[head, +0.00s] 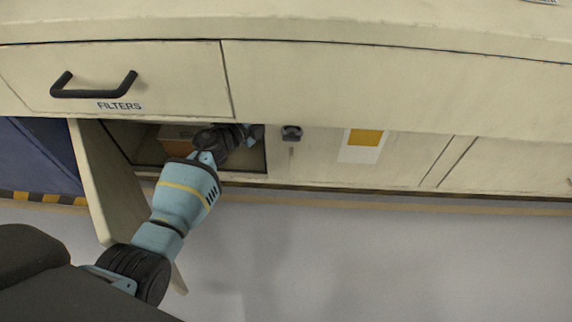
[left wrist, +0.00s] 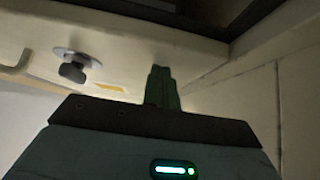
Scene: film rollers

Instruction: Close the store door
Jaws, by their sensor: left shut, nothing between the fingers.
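The store door (head: 105,185) is a cream panel that stands swung open at the left of the cabinet opening, its free edge toward me. My left arm passes in front of it on the right and hides part of it. My left gripper (head: 254,132) is at the right side of the opening, right of the door and apart from it. In the left wrist view the fingers (left wrist: 162,88) are together with nothing between them. The opening (head: 150,162) shows a brown box (head: 177,138) inside, partly hidden by my arm. My right gripper is out of view.
A drawer (head: 170,80) marked FILTERS, with a black handle (head: 93,91), is above the opening. A dark knob (head: 291,133) and a yellow-and-white label (head: 363,143) are on the right panel. A blue cabinet (head: 38,155) stands at the left. The grey floor is clear.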

